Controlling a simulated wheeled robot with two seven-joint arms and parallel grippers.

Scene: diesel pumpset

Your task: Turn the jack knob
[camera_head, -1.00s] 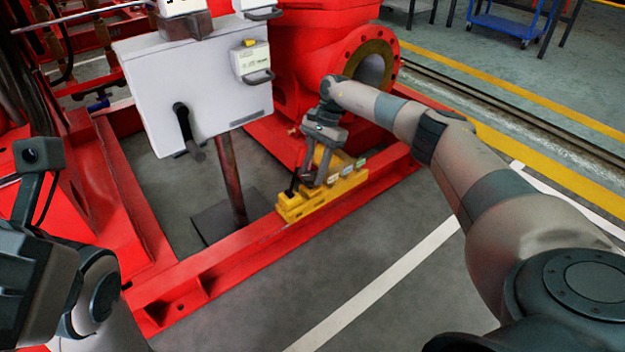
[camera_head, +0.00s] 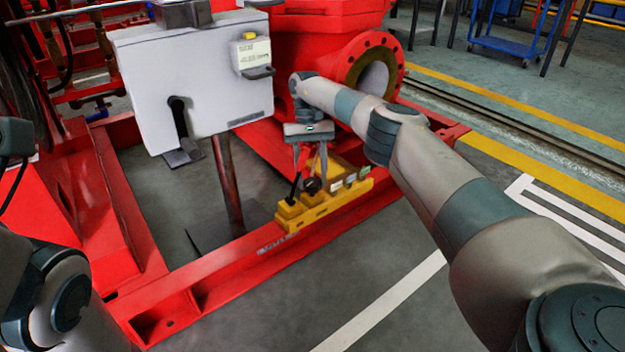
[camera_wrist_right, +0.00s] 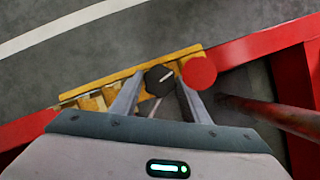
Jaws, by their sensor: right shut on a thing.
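The yellow jack (camera_head: 322,205) lies on the red frame rail. On it is a round black knob (camera_head: 312,185), which shows in the right wrist view with a white line across its face (camera_wrist_right: 159,80). My right gripper (camera_head: 311,178) points down over the jack, its fingers on either side of the knob and shut on it. In the right wrist view the fingertips (camera_wrist_right: 158,84) flank the knob. A red disc (camera_wrist_right: 199,73) sits right beside the knob there. Part of my left arm shows at the left edge; its fingers are not seen.
A grey box (camera_head: 190,85) with a black handle stands on a post (camera_head: 228,185) left of the jack. A red flanged housing (camera_head: 360,60) is behind my right arm. The red frame rail (camera_head: 215,285) borders open grey floor in front.

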